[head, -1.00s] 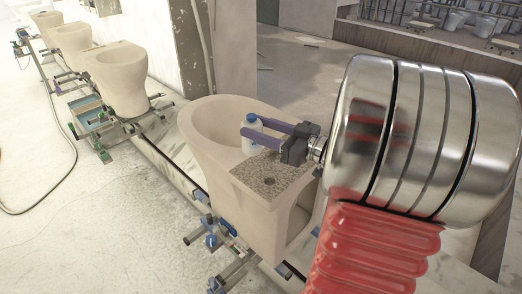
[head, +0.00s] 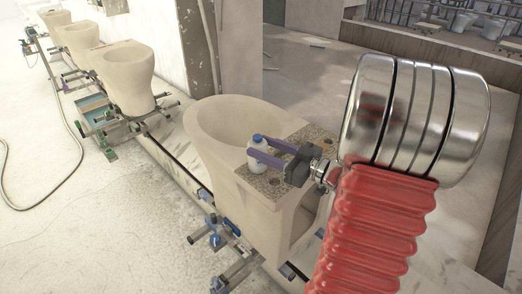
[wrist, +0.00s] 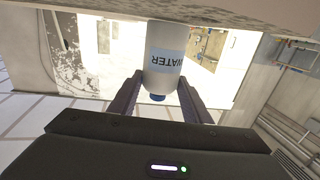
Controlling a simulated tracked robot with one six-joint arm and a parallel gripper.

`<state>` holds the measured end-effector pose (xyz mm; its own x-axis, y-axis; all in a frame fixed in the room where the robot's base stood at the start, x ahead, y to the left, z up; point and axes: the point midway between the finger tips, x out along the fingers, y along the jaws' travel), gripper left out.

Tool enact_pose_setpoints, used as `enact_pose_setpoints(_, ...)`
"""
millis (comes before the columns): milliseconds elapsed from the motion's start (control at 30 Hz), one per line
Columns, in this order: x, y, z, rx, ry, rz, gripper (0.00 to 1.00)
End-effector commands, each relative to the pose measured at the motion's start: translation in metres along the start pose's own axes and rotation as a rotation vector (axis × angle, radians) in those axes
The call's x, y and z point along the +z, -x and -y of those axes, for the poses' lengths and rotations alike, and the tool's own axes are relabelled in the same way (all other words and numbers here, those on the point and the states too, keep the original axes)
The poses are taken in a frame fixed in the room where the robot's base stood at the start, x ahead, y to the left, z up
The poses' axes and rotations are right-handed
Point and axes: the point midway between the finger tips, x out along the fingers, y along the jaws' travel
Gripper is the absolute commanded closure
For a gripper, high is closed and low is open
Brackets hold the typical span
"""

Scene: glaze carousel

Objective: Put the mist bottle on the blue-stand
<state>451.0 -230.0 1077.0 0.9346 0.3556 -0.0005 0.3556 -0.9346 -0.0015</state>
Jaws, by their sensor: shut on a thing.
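The mist bottle (head: 257,162) is small and white with a blue cap. In the wrist view the bottle (wrist: 164,55) appears upside down with a label reading WATER. My gripper (head: 259,147) is shut on it, one purple finger on each side, near the cap. The bottle looks upright at the speckled deck of the nearest toilet body. Its base is close to the deck; I cannot tell whether it touches. The stand with blue clamps (head: 215,240), under this toilet body, looks like the blue-stand.
The nearest toilet body (head: 205,140) has an open bowl beside the bottle. Its speckled deck (head: 318,134) has bare room. More toilet bodies (head: 125,80) stand on a rail behind, one on a stand with green parts (head: 105,138). A hose (head: 50,198) lies on the floor.

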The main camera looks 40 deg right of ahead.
Motion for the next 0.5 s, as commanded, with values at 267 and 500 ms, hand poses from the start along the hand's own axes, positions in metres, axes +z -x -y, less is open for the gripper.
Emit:
enact_pose_setpoints(267, 0.0012, -0.0001, 0.0002, 0.0, 0.001, -0.001, 0.82)
enact_pose_setpoints(500, 0.0039, -0.0002, 0.0003, 0.0, 0.001, 0.0, 0.51)
